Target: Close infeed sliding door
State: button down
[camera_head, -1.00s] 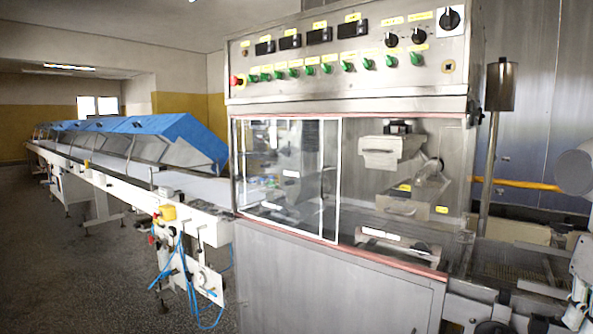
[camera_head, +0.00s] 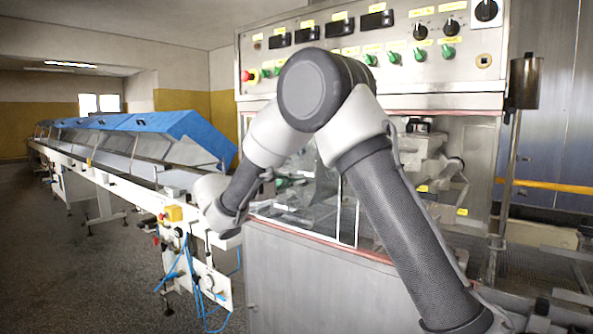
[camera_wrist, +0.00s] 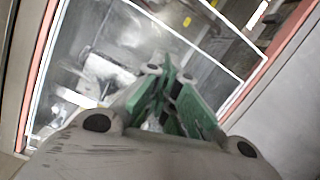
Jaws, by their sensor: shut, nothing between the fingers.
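The infeed sliding door is a clear pane in a thin white frame (camera_head: 322,215) on the front of the steel machine. It stands on the left part of the window, and the right part beyond its white edge looks uncovered. My arm hides much of the pane in the head view. The pane and white frame also fill much of the wrist view (camera_wrist: 110,35). My gripper (camera_wrist: 165,90), with green finger pads, is shut and empty, and overlaps the pane in the wrist view. I cannot tell whether it touches the pane. In the head view my gripper is not clearly visible.
A control panel (camera_head: 400,50) with green knobs and a red button sits above the window. A white conveyor (camera_head: 120,183) with blue covers runs away to the left. A yellow box (camera_head: 173,213) and blue hoses are near its end. A metal post (camera_head: 510,185) stands at right.

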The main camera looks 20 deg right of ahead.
aim_at(319, 171)
jog(key=shift+m+h, duration=0.3)
jog(key=shift+m, duration=0.2)
jog(key=x, duration=0.6)
jog(key=r+x, duration=0.1)
jog(key=x, duration=0.2)
jog(key=shift+s+d, duration=0.15)
jog(key=shift+d, duration=0.25)
jog(key=shift+s+d+r, duration=0.2)
jog(key=shift+s+d, duration=0.45)
jog(key=shift+s, duration=0.1)
jog(key=shift+s+d+r, duration=0.25)
jog(key=shift+s+d, duration=0.45)
jog(key=shift+s, duration=0.05)
